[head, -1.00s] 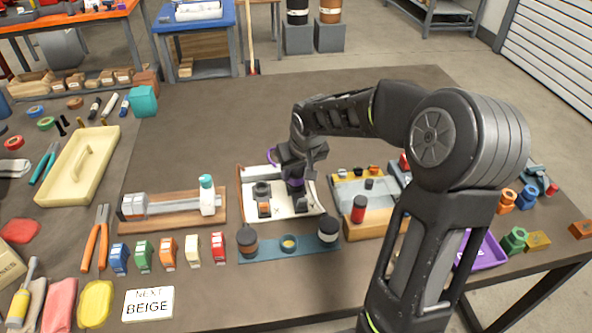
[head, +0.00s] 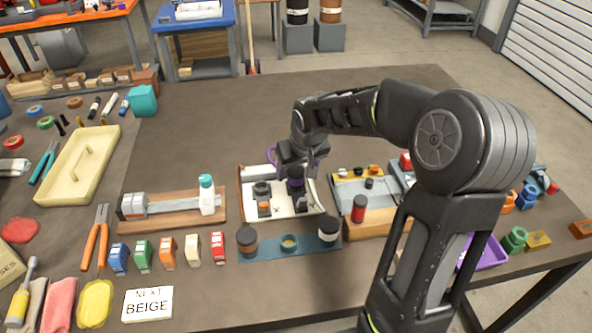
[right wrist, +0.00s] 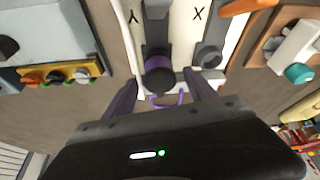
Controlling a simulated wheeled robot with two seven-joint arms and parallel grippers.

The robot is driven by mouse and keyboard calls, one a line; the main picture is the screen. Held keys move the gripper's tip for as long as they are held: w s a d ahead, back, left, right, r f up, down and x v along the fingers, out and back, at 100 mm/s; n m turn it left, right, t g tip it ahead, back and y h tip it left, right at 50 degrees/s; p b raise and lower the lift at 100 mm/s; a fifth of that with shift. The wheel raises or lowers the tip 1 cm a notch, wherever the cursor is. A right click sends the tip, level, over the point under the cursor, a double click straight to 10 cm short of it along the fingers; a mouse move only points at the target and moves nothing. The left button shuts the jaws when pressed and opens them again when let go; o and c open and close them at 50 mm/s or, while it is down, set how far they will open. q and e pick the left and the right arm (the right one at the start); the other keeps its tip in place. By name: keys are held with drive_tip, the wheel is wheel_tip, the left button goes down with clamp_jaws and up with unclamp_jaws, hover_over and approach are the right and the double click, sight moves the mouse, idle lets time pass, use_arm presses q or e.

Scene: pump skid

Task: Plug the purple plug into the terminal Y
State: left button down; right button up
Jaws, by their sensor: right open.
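The purple plug (head: 296,184) is a dark cylinder with a purple band. It stands upright at the right-hand terminal of the white panel (head: 247,207). In the right wrist view the plug (right wrist: 159,78) is at the dark terminal (right wrist: 155,32) beside the letter Y (right wrist: 133,17). Whether it is fully seated cannot be told. My right gripper (head: 298,164) is open just above the plug, with its fingers (right wrist: 165,97) apart on either side and clear of it. A thin purple loop (right wrist: 168,100) shows near the plug. My left gripper is out of view.
A second terminal (head: 262,190) stands left of the plug, near the X mark. A blue strip with dark-lidded jars (head: 288,243) lies in front. A wooden block with a red cylinder (head: 359,208) is close on the right. The table behind the panel is clear.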

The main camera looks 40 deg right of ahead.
drive_tip(key=v, duration=0.7)
drive_tip(key=shift+r, duration=0.1)
idle(0.6)
